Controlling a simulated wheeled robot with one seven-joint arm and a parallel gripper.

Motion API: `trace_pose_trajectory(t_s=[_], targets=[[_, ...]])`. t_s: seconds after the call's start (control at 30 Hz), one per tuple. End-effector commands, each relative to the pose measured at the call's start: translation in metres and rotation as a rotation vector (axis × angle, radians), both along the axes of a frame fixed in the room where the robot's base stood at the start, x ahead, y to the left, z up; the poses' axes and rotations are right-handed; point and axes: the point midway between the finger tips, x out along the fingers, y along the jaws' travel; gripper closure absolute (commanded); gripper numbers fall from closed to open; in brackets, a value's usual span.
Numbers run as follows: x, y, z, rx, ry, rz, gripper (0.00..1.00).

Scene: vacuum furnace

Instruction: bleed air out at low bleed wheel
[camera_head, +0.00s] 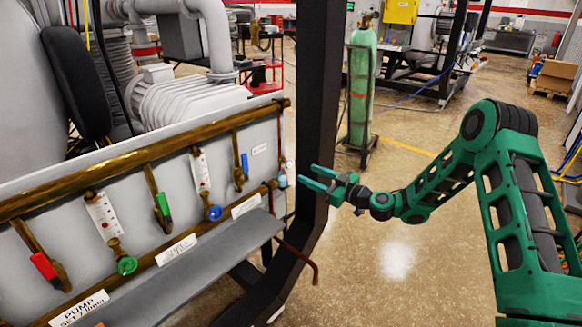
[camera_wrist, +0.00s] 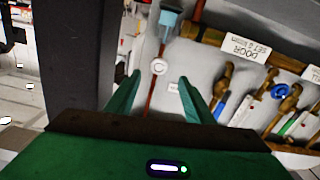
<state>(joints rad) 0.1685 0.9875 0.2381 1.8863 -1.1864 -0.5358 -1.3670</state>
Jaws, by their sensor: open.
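No label readable here names the low bleed wheel, so I cannot tell which fitting it is. A pale blue fitting (camera_head: 281,181) sits at the right end of the lower brass pipe in the head view. It also shows at the top of the wrist view (camera_wrist: 171,18). A small white round part (camera_wrist: 159,67) with a dark mark lies near it, beyond my fingertips. A blue wheel (camera_head: 214,212) and a green wheel (camera_head: 127,265) are on the panel to the left. My gripper (camera_head: 307,176) is open and empty, right of the pale blue fitting and apart from it.
A dark upright post (camera_head: 318,95) stands beside the panel, close to my gripper. A grey ledge (camera_head: 215,262) juts out below the pipes. A green gas cylinder (camera_head: 361,85) stands behind. Open floor lies below my arm.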

Motion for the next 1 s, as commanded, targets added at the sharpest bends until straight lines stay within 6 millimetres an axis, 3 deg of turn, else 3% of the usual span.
trace_pose_trajectory(t_s=[0.23, 0.7, 1.0], targets=[[0.012, 0.015, -0.001, 0.015, -0.011, -0.006, 0.52], [0.058, 0.075, 0.0, 0.015, -0.01, -0.006, 0.52], [0.068, 0.087, -0.001, 0.014, -0.007, -0.008, 0.52]])
